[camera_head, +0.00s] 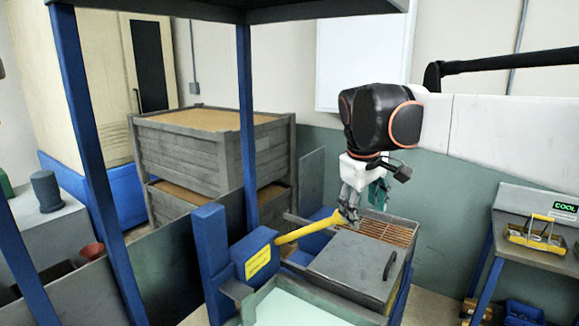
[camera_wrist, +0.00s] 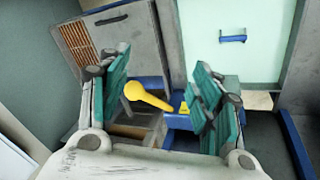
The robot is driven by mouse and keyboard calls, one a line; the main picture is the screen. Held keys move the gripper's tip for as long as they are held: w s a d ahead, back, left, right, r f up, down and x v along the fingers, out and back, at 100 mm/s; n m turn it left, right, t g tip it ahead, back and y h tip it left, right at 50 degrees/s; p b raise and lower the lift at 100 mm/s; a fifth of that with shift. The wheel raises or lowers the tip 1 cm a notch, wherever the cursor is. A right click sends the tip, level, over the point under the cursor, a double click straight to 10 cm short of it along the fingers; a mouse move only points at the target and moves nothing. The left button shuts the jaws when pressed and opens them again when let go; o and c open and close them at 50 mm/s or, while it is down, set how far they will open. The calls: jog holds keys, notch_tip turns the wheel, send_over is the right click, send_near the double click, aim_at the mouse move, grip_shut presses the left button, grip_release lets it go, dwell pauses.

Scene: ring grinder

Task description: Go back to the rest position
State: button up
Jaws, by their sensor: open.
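My gripper (camera_head: 352,212) hangs below my black wrist, just above the end of a yellow lever (camera_head: 305,229). In the wrist view my gripper (camera_wrist: 160,95) has its two green-padded fingers spread wide apart. The yellow lever (camera_wrist: 148,97) shows between them, with its rounded knob nearer the left finger, and nothing is held. From the head view I cannot tell whether a fingertip touches the lever. The lever comes out of a blue box (camera_head: 256,256) with a yellow label.
A grey lid with a black handle (camera_head: 350,264) and an orange-brown grate (camera_head: 385,231) lie beside the lever. Blue posts (camera_head: 247,120) stand left. Stacked grey crates (camera_head: 190,145) are behind. A side table (camera_head: 525,251) with a yellow-handled carrier (camera_head: 540,236) stands right.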

jog(key=s+d+f+m+t+y+b, duration=0.1)
jog(key=s+f+m+t+b, duration=0.1)
jog(key=s+f, duration=0.7)
jog(key=s+d+f+m+t+b, duration=0.2)
jog(key=s+f, duration=0.7)
jog(key=s, duration=0.6)
jog(key=shift+d+f+m+y+b, duration=0.25)
jog(key=shift+f+m+y+b, duration=0.2)
jog(key=shift+m, duration=0.65)
jog(key=shift+r, duration=0.1)
